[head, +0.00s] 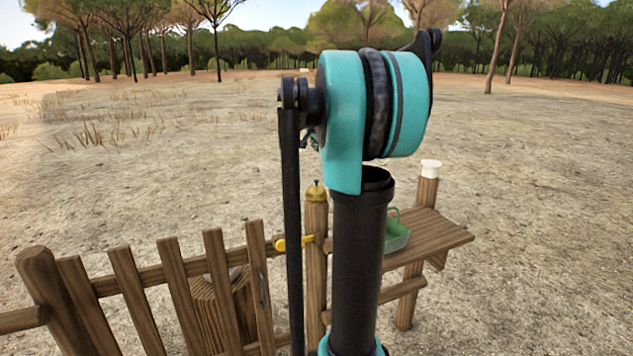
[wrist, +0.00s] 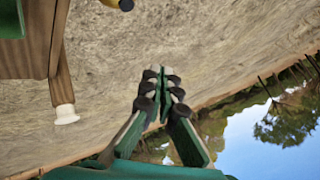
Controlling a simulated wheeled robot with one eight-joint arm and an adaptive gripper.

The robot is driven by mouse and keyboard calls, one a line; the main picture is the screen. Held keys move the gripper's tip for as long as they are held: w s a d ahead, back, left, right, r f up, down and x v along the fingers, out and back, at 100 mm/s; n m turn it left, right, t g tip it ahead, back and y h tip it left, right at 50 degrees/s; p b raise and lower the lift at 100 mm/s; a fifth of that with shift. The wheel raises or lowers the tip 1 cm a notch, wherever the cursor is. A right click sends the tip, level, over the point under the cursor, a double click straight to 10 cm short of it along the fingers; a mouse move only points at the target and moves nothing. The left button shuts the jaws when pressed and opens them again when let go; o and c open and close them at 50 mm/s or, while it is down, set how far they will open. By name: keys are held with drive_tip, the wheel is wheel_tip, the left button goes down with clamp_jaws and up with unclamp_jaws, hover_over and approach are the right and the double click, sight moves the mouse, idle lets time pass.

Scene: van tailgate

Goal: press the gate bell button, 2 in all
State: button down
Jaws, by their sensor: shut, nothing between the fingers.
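The brass gate bell (head: 316,192) sits on top of a wooden gate post (head: 316,265) in the head view, with a small button on its crown. My gripper (wrist: 161,78) is in the wrist view with its fingers together, empty, over bare ground. In the head view my arm hides most of the gripper. A small yellow piece with a dark end (wrist: 118,4) shows at the top edge of the wrist view; I cannot tell whether it is the bell. No contact between gripper and bell is visible.
A wooden picket gate (head: 170,285) with a yellow latch (head: 290,243) stands left of the bell post. On the right is a wooden shelf (head: 437,238) with a green tray (head: 397,235), and a post with a white cap (head: 431,167). Open ground lies beyond.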

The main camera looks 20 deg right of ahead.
sight(317, 181)
drive_tip(key=shift+f, duration=4.4)
drive_tip(key=shift+f, duration=0.1)
drive_tip(key=shift+f, duration=0.3)
drive_tip(key=shift+f, duration=0.55)
drive_tip(key=shift+r, duration=0.95)
drive_tip(key=shift+r, duration=0.15)
drive_tip(key=shift+r, duration=2.4)
